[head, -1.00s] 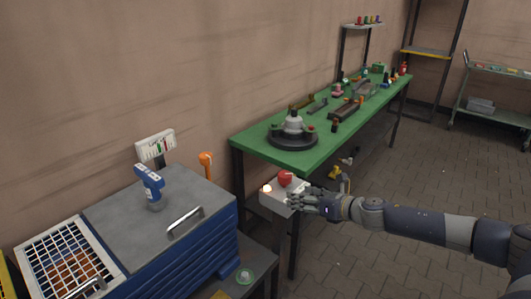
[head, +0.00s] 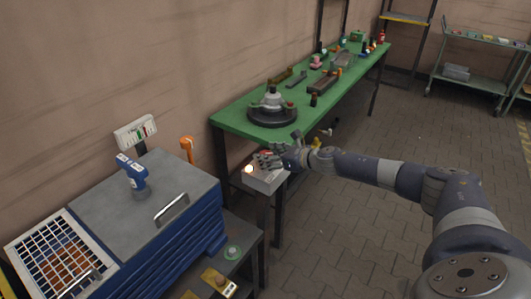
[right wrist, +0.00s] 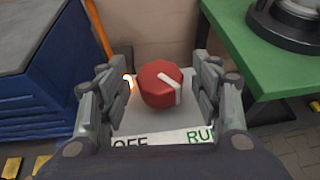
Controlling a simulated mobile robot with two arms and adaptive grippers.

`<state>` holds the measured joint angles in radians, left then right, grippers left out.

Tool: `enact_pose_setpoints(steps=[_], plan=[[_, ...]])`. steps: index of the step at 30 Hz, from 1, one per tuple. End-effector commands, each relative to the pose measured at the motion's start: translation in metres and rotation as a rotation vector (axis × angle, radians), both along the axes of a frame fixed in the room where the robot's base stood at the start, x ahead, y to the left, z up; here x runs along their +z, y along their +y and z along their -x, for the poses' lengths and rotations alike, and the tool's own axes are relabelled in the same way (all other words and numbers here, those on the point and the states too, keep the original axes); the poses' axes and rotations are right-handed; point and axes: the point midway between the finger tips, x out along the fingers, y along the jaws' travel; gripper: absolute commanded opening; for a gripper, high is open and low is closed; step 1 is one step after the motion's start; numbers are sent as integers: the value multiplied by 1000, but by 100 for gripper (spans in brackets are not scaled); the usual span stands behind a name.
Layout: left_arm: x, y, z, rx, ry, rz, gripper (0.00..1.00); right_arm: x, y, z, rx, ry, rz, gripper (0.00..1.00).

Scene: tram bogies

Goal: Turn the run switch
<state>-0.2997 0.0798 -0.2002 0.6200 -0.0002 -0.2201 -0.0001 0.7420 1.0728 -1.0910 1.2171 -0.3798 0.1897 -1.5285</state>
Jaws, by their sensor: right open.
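The run switch is a red knob (right wrist: 160,84) with a white pointer line, on a grey box (head: 266,181). In the right wrist view the label strip (right wrist: 165,138) below it reads "OFF" at the left and a green "RU" at the right. The pointer line slants, with one end toward upper left and the other toward lower right. My right gripper (right wrist: 163,86) is open, with its fingers on both sides of the knob; it also shows over the box in the head view (head: 268,160). The head view hides the knob behind the gripper. My left gripper is not in view.
A lit lamp (head: 249,169) sits on the box's left. A green workbench (head: 235,116) with a round dark fixture (head: 271,110) stands behind. A blue cabinet (head: 180,245) with a grey top stands at the left. Paved floor (head: 330,235) is free at the right.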

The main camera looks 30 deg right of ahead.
Motion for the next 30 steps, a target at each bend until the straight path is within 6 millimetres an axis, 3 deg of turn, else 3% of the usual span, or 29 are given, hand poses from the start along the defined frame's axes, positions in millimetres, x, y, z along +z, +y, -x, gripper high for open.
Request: enact_pose_setpoints(steps=[6, 15, 16, 21, 22, 30], plan=[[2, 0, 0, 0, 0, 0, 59, -5, 4, -12, 1, 0, 0, 59], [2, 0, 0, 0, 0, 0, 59, -6, 5, -13, 1, 0, 0, 59], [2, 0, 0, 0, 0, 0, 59, -6, 5, -13, 1, 0, 0, 56], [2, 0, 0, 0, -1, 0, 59, -6, 5, -13, 1, 0, 0, 18], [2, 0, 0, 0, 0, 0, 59, -6, 5, -13, 1, 0, 0, 14], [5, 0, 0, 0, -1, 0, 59, -5, 5, -13, -11, 1, -2, 14]])
